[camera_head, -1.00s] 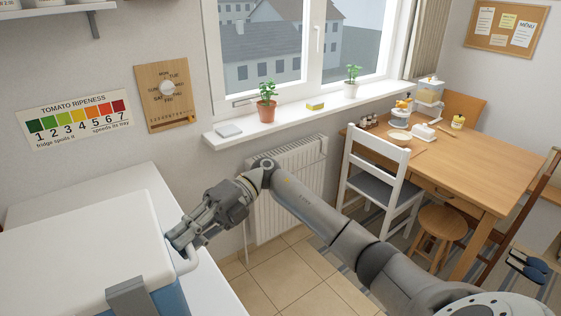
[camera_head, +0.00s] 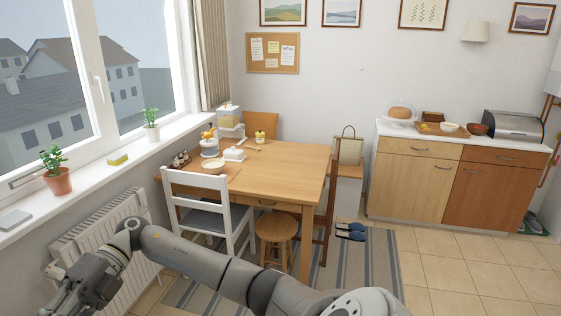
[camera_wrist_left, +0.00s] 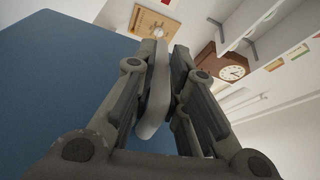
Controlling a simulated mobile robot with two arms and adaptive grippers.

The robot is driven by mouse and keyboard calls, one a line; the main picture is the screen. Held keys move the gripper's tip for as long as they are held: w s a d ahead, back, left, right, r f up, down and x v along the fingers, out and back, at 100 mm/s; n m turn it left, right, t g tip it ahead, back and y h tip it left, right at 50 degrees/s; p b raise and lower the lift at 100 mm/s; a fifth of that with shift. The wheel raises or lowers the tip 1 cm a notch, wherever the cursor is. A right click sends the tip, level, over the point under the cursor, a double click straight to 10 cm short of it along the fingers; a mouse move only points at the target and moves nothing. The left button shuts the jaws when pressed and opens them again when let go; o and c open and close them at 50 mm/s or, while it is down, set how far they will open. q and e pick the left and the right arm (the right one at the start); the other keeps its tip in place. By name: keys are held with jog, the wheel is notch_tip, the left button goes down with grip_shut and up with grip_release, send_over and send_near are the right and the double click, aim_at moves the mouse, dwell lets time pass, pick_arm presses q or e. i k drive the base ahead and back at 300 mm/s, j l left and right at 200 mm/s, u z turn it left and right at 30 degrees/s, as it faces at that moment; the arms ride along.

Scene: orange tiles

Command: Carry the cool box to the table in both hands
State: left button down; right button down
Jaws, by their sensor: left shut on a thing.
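The cool box is out of the head view. In the left wrist view its blue side (camera_wrist_left: 60,85) fills the left, with its pale grey handle (camera_wrist_left: 153,95) running between my left gripper's fingers. My left gripper (camera_wrist_left: 165,65) is shut on that handle; it is not in the head view. My right gripper (camera_head: 65,300) is at the bottom left of the head view, partly cut off by the edge, and what its fingers hold is hidden. The wooden table (camera_head: 290,165) stands beyond my right arm, its near part bare.
A white chair (camera_head: 205,205) and a round stool (camera_head: 277,230) stand at the table's near side. A radiator (camera_head: 110,240) is under the window. Tiled floor (camera_head: 460,275) is open at right.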

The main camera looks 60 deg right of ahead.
aim_at(289, 181)
jog(key=z, duration=1.7)
jog(key=i+l+z, duration=0.1)
jog(key=i+z, duration=0.15)
jog(key=z, duration=0.2)
jog(key=i+l, duration=0.15)
jog(key=i, duration=1.4)
jog(key=i+l, duration=0.1)
jog(key=i, duration=1.4)
